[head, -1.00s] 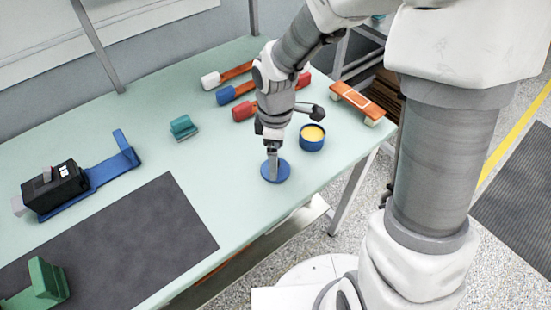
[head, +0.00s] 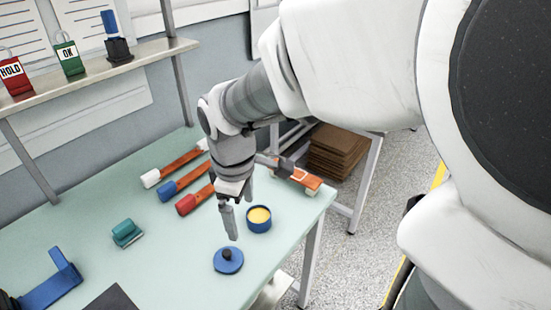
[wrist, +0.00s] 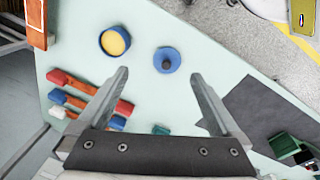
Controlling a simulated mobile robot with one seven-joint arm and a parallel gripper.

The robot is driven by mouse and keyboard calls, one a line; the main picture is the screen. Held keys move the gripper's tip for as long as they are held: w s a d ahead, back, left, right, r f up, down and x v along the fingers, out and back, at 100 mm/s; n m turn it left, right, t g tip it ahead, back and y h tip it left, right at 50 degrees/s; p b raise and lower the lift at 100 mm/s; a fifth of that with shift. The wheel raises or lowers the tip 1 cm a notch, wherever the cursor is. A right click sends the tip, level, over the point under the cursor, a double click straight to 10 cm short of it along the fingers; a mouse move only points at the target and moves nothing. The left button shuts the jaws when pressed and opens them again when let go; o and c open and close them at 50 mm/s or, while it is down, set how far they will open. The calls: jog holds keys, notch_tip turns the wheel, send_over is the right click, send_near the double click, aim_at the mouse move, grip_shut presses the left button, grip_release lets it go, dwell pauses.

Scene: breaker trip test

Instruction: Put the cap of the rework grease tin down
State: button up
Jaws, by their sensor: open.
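The blue cap (head: 228,261) with a dark knob lies flat on the pale green bench near its front edge. It also shows in the wrist view (wrist: 167,60), beyond the fingertips and clear of them. The rework grease tin (head: 259,219) stands open beside it, a blue round tin with yellow grease inside; it shows in the wrist view too (wrist: 114,41). My gripper (head: 232,238) is above the cap in the head view. In the wrist view my gripper (wrist: 160,75) has its fingers wide apart with nothing between them.
Several handled tools with white, blue and red ends (head: 187,203) lie behind the gripper. A teal block (head: 126,232) and a blue stand (head: 52,285) are at left. An orange piece (head: 297,177) lies at the bench's right end. Bare bench surrounds the cap's left side.

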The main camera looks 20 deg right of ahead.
jog(key=s+d+r+m+t, duration=0.4)
jog(key=s+d+r+m, duration=0.2)
jog(key=m, duration=0.5)
jog(key=shift+s+d+r, duration=0.25)
jog(key=shift+s+r, duration=1.1)
jog(key=shift+s, duration=0.5)
jog(key=shift+r, duration=0.1)
